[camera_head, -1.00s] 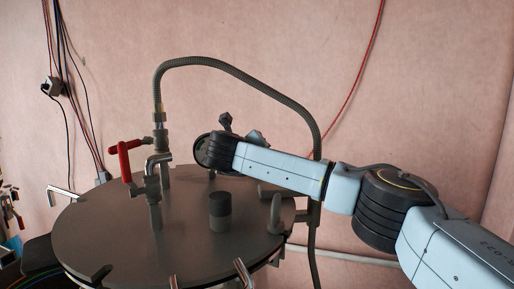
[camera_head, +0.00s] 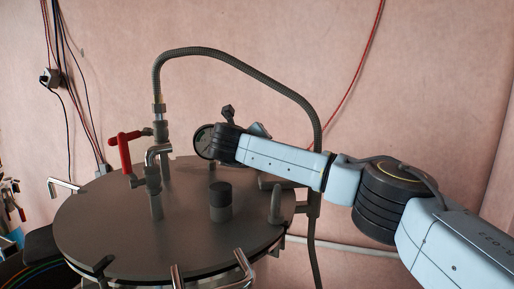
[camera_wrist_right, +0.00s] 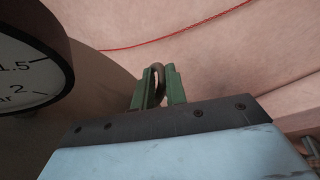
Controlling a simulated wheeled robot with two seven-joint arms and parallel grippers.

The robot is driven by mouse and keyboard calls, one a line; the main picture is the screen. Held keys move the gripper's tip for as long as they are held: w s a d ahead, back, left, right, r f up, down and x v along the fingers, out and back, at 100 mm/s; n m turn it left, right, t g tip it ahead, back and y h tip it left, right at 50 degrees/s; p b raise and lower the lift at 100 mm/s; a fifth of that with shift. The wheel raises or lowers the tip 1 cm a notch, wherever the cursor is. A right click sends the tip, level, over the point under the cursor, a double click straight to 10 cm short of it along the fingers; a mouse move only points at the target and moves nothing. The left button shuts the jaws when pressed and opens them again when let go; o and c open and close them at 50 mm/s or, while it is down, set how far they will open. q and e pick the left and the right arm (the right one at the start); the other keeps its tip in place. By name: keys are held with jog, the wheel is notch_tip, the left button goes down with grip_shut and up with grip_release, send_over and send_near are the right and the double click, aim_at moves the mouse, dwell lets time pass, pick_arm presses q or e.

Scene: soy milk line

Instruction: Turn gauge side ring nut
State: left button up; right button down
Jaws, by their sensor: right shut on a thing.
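The gauge (camera_head: 204,142) stands at the far side of the round metal lid (camera_head: 110,225), partly covered by my right arm's wrist. Its white face also shows large at the left of the right wrist view (camera_wrist_right: 25,60). In that view my right gripper (camera_wrist_right: 158,82) has its two green fingers shut on a dark, curved ring nut (camera_wrist_right: 157,76). The ring stands up between the fingertips, and its lower part is hidden. In the head view the right fingers and this nut are hidden behind the wrist. My left gripper is not in view.
A red-handled valve (camera_head: 124,153) and bent pipe (camera_head: 153,175) stand on the lid's left half. A braided hose (camera_head: 240,70) arches behind my right arm. A dark knob (camera_head: 220,200) stands mid-lid, with metal clamp handles (camera_head: 244,270) along the near edge.

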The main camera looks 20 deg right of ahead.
jog(key=shift+s+d+f+n+t+y+b, duration=0.1)
jog(key=shift+n+t+y+b, duration=0.45)
jog(key=shift+b, duration=0.95)
jog(key=shift+d+f+n+t+y+b, duration=0.15)
jog(key=shift+n+y+b, duration=0.75)
jog(key=shift+b, duration=0.6)
jog(key=shift+s+d+r+n+t+y+b, duration=0.1)
jog(key=shift+n+t+y+b, duration=0.2)
jog(key=shift+n+y+b, duration=0.8)
jog(key=shift+y+b, duration=0.55)
jog(key=shift+b, duration=0.5)
jog(key=shift+d+r+n+y, duration=0.15)
jog(key=shift+r+n+y, duration=0.05)
jog(key=shift+n+y, duration=0.8)
jog(key=shift+y+b, duration=0.3)
jog(key=c, duration=1.5)
grip_release()
jog(key=shift+w, duration=0.1)
